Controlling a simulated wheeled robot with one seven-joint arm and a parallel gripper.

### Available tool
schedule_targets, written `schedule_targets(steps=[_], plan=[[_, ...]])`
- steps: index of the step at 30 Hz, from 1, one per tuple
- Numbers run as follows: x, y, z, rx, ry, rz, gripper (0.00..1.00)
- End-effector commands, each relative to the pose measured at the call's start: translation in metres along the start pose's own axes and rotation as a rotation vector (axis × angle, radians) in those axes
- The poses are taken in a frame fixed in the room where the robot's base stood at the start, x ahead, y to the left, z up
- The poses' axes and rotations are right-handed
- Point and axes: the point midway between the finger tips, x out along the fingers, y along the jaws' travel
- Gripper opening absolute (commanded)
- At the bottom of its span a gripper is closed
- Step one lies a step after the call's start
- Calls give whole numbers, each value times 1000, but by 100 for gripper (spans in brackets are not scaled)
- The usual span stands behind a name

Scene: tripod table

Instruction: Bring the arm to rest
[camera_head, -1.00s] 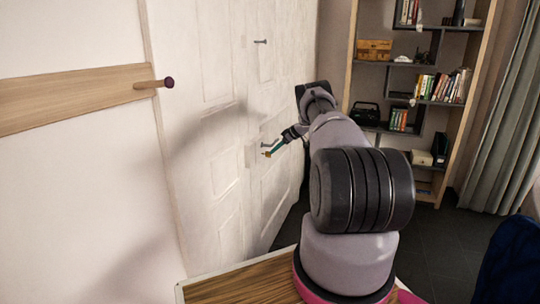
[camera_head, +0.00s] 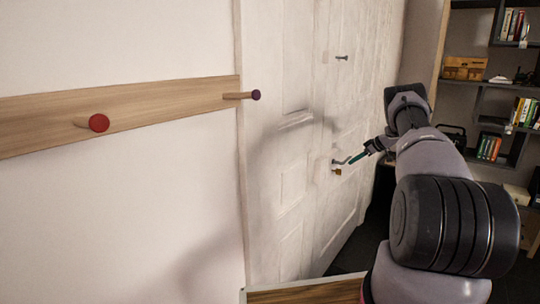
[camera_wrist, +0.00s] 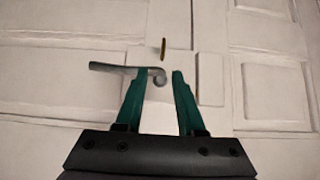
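My gripper (camera_head: 358,157) is near the white door (camera_head: 290,190), close beside its metal lever handle (camera_head: 341,162) in the head view. In the wrist view my gripper (camera_wrist: 162,74) shows two green fingers spread apart, with nothing clamped between them. The handle (camera_wrist: 112,67) runs left from its curled end, which shows between the fingertips; the left fingertip overlaps it. I cannot tell whether they touch. A small brass piece (camera_head: 338,171) sits by the handle, and it also shows in the wrist view (camera_wrist: 163,48). My arm reaches forward at the right of the head view.
A wooden rail (camera_head: 170,105) with a red peg (camera_head: 98,123) and a purple peg (camera_head: 256,95) is on the wall at left. A small hook (camera_head: 342,57) is higher on the door. Shelves with books (camera_head: 489,147) stand at right. A wooden surface edge (camera_head: 300,293) lies below.

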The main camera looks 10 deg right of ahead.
Motion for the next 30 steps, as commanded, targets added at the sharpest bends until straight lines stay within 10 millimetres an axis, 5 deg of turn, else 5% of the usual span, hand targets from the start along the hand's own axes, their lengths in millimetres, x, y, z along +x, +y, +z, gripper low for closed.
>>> schedule_targets(steps=[5, 12, 16, 22, 30], plan=[[-40, 17, -86, -4, 113, 153, 38], [-145, 21, -235, 55, 312, 477, 38], [-207, 3, -291, 127, 383, 630, 38], [-294, -53, -338, 285, 434, 808, 38], [-372, -174, -334, 546, 387, 900, 38]])
